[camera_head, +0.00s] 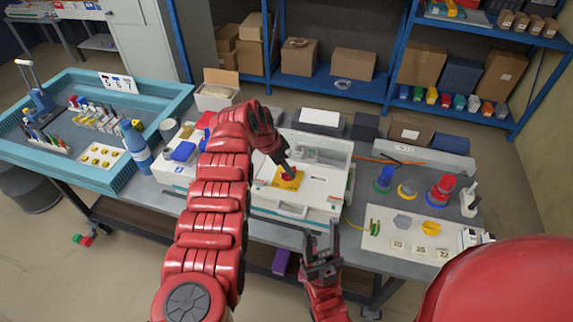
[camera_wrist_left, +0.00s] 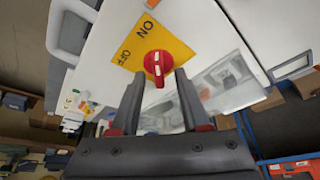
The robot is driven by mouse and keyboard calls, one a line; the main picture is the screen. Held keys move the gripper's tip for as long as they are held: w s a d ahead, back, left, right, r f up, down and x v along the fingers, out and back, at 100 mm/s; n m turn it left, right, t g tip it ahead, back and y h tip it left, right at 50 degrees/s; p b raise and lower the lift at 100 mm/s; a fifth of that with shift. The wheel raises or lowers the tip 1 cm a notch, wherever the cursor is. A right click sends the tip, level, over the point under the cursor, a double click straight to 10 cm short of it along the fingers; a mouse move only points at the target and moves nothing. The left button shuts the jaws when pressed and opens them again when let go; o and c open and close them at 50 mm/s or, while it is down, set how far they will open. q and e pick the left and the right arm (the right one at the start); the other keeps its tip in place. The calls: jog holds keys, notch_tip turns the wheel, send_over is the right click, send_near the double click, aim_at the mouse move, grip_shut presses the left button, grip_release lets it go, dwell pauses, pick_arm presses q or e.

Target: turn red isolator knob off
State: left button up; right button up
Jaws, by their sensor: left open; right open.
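The red isolator knob (camera_head: 289,174) is on a yellow plate (camera_head: 290,184) on top of a white socket box (camera_head: 265,204). In the left wrist view the knob (camera_wrist_left: 158,62) has a white stripe running roughly up and down the picture. The yellow plate (camera_wrist_left: 178,47) there reads ON above the knob and OFF to its left. My left gripper (camera_head: 285,166) is open at the knob, its fingertips (camera_wrist_left: 160,78) on either side of the knob's near end; I cannot tell whether they touch it. My right gripper (camera_head: 321,245) is open and empty in front of the table.
A blue tray (camera_head: 172,109) with small parts and a blue bottle (camera_head: 135,143) are on the left. Blue, yellow and red pieces, including a red stack (camera_head: 441,189), stand on the right, beside a white board (camera_head: 385,241). Boxes and shelves (camera_head: 385,90) are behind.

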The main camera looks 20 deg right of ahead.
pick_arm(q)
jog(key=shift+s+d+f, duration=0.1)
jog(key=shift+d, duration=0.05)
jog(key=shift+c, duration=0.2)
grip_shut()
dwell(0.3)
